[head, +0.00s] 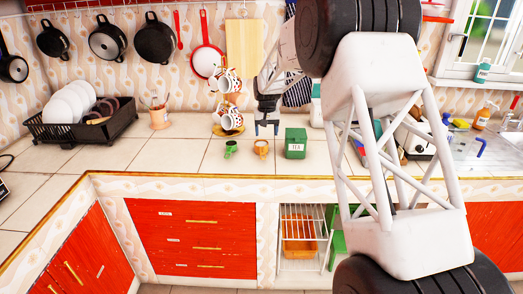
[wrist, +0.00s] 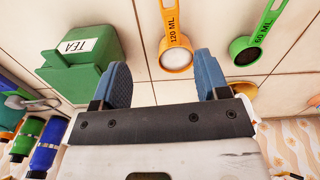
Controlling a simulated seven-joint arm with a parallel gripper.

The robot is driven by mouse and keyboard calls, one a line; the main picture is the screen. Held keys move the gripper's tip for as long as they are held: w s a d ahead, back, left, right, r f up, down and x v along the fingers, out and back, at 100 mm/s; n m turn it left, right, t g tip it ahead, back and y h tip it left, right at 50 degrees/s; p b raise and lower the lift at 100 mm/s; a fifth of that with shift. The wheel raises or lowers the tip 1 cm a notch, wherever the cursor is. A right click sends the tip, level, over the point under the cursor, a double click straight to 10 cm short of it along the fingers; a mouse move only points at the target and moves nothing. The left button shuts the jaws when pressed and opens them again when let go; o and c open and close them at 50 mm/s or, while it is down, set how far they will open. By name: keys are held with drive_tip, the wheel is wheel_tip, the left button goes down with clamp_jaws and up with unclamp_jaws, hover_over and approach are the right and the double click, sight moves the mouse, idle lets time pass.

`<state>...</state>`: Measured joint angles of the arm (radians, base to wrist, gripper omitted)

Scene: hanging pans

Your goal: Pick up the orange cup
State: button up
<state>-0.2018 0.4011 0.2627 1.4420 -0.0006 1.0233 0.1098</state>
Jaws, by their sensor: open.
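The orange cup (head: 261,147) is a small measuring cup on the tiled counter. In the wrist view the orange cup (wrist: 176,52) shows its pale inside and a handle marked "120 ML". My gripper (head: 267,128) points down above it, with a visible gap. In the wrist view my gripper (wrist: 161,64) has its two blue fingers spread and empty. The orange cup appears between the fingertips, a little nearer the right finger.
A green measuring cup (head: 231,148) marked "60 ML" stands left of the orange one. A green tea box (head: 295,143) stands close on its right. Patterned mugs (head: 229,108) hang on a stand behind. The counter front (head: 190,160) is clear.

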sight(262, 149)
drive_tip(key=w+a+f, duration=0.1)
drive_tip(key=w+f, duration=0.1)
drive_tip(key=f, duration=0.1)
drive_tip(key=shift+w+a, duration=0.3)
drive_tip(key=shift+a, duration=0.05)
drive_tip(key=shift+f, duration=1.3)
drive_tip(key=shift+f, duration=2.6)
drive_tip(key=shift+s, duration=0.1)
clamp_jaws()
